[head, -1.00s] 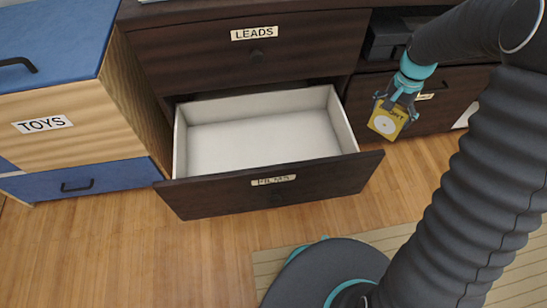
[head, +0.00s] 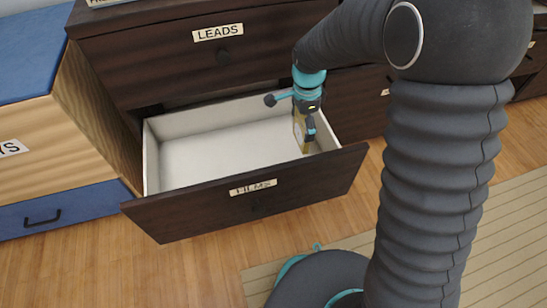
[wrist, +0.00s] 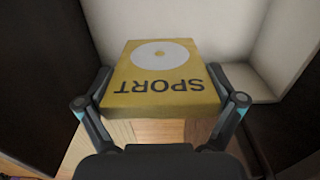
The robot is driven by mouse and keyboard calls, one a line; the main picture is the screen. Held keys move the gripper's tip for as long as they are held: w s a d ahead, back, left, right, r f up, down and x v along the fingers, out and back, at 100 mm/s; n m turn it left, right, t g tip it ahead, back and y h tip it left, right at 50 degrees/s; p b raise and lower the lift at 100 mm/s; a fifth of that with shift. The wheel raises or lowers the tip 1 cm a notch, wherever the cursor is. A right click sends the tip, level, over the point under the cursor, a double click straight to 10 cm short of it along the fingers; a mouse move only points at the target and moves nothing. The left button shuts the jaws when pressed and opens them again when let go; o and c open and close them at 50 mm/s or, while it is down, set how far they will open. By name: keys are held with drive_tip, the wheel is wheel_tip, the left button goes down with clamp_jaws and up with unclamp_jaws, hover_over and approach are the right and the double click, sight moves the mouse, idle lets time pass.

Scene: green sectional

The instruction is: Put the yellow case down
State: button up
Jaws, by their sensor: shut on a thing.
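The yellow case (head: 299,131) is a flat box; the wrist view shows its face (wrist: 160,85) with a white disc and the word SPORT, upside down there. My gripper (head: 306,124) is shut on the case, with a finger on each side of it in the wrist view. In the head view, the gripper and case are at the right end of the open drawer (head: 157,165), which is white inside and labelled FILMS. The gripper partly hides the case. I cannot tell whether the case touches the drawer floor.
The rest of the drawer is empty. A closed drawer labelled LEADS (head: 170,50) is above it. A wood and blue chest (head: 70,140) stands at the left. Wooden floor (head: 110,270) lies in front, with a striped mat (head: 258,282) near my base.

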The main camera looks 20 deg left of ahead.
drive_tip(key=shift+s+a+f+b, duration=0.3)
drive_tip(key=shift+s+a+f, duration=0.35)
drive_tip(key=shift+s+f, duration=0.55)
drive_tip(key=shift+s+a+f+b, duration=0.25)
drive_tip(key=shift+s+a+f, duration=0.55)
drive_tip(key=shift+f, duration=0.8)
drive_tip(key=shift+s+a+f+b, duration=0.3)
drive_tip(key=shift+s+a+f, duration=0.25)
drive_tip(key=shift+s+f, duration=0.7)
drive_tip(key=shift+w+f, duration=0.2)
drive_tip(key=shift+f, duration=0.15)
drive_tip(key=o, duration=0.9)
drive_tip(key=shift+o, duration=0.2)
wheel_tip(320, 180, up, 12)
drive_tip(key=p, duration=0.2)
drive_tip(key=shift+r, duration=0.25)
